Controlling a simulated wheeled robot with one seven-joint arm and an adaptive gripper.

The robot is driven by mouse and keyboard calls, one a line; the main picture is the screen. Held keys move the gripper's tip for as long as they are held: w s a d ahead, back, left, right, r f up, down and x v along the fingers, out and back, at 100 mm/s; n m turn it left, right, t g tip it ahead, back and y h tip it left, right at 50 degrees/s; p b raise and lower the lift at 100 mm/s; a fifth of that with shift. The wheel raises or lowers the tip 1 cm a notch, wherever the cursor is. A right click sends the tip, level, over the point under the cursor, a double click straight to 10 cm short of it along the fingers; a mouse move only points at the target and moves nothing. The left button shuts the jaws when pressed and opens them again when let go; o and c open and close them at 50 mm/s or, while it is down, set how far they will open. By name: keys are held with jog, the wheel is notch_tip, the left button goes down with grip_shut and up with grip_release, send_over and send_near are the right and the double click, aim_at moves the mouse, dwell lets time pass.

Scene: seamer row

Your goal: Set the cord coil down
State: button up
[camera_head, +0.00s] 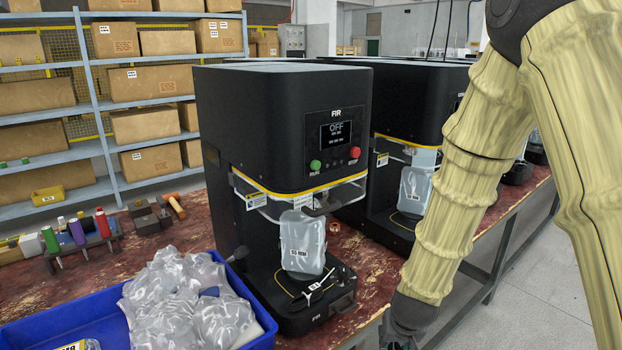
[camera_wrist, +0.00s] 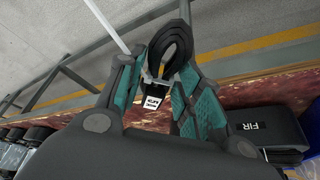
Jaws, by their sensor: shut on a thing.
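The cord coil (camera_wrist: 171,45) is a black looped bundle with a white printed tag (camera_wrist: 152,101) in the wrist view. My gripper (camera_wrist: 163,82) is shut on it, with a teal-padded finger on either side. The coil is over the front edge of the red worn bench (camera_wrist: 258,92), with floor beyond. I cannot tell its height above the bench. In the head view my gripper is mostly cut off at the bottom edge, right of the front sealing machine, and the coil does not show.
A black machine marked FIR (camera_head: 281,135) stands on the bench (camera_head: 375,262), with a wrapped block (camera_head: 303,240) in it. A blue bin (camera_head: 100,322) of clear bags is at left. More machines line the bench at right.

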jog(key=shift+s+a, duration=0.1)
jog(key=shift+s, duration=0.2)
notch_tip(320, 180, down, 6)
jog(key=s+a+n+p, duration=0.1)
jog(key=s+p, duration=0.1)
jog(key=p, duration=0.2)
jog(key=shift+s+a+r, duration=0.2)
jog(key=shift+a, duration=0.2)
